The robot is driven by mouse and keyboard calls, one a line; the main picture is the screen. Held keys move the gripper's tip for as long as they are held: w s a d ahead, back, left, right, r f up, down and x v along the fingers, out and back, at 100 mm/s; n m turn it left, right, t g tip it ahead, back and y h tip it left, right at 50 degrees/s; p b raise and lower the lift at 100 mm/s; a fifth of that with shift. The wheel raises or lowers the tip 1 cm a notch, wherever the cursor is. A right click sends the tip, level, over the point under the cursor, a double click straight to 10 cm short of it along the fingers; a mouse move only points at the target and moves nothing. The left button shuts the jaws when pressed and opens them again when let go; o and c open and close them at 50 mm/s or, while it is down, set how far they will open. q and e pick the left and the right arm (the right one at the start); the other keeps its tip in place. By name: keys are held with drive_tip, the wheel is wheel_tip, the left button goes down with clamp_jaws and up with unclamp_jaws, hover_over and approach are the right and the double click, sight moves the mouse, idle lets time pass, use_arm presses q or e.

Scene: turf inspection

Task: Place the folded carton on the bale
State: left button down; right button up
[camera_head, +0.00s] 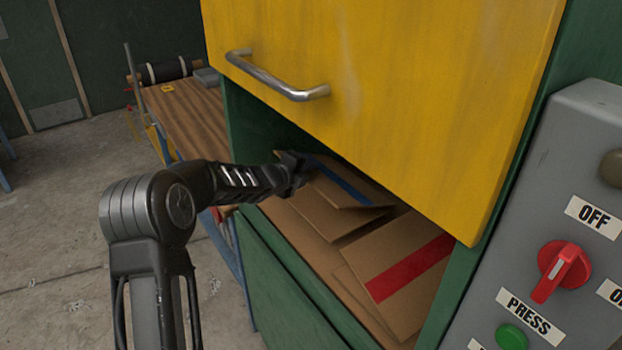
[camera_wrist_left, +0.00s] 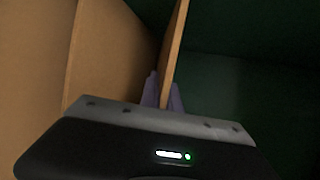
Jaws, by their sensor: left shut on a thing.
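A folded brown carton with a blue stripe (camera_head: 352,190) is inside the green machine's opening, below the yellow door. My left gripper (camera_head: 298,166) reaches in from the left and is shut on this carton's left end. In the left wrist view, the fingers (camera_wrist_left: 163,93) pinch the thin edge of a brown sheet (camera_wrist_left: 176,45). The bale seems to be the brown cardboard (camera_head: 325,228) in the chamber, with a red-striped piece (camera_head: 408,272) at the right. I cannot tell whether the held carton touches the cardboard below it. My right gripper is out of view.
The yellow door (camera_head: 390,90) with a metal handle (camera_head: 275,80) hangs above the opening. A grey control box (camera_head: 560,215) with a red knob (camera_head: 565,268) stands at the right. A wooden bench (camera_head: 185,115) is behind at the left. Concrete floor (camera_head: 60,240) is open at the left.

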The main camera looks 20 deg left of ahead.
sight(311, 189)
use_arm(q)
drive_tip(key=shift+w+d+r, duration=0.1)
drive_tip(key=shift+w+d, duration=0.05)
drive_tip(key=shift+w, duration=0.05)
drive_tip(key=f+b, duration=0.3)
drive_tip(key=shift+w+d+f, duration=0.1)
drive_tip(key=shift+w+f, duration=0.1)
drive_tip(key=shift+f, duration=0.1)
drive_tip(key=shift+f, duration=0.15)
drive_tip(key=c, duration=1.6)
unclamp_jaws()
drive_tip(key=shift+s, duration=0.1)
drive_tip(key=b+v, duration=0.1)
drive_tip(key=v, duration=1.1)
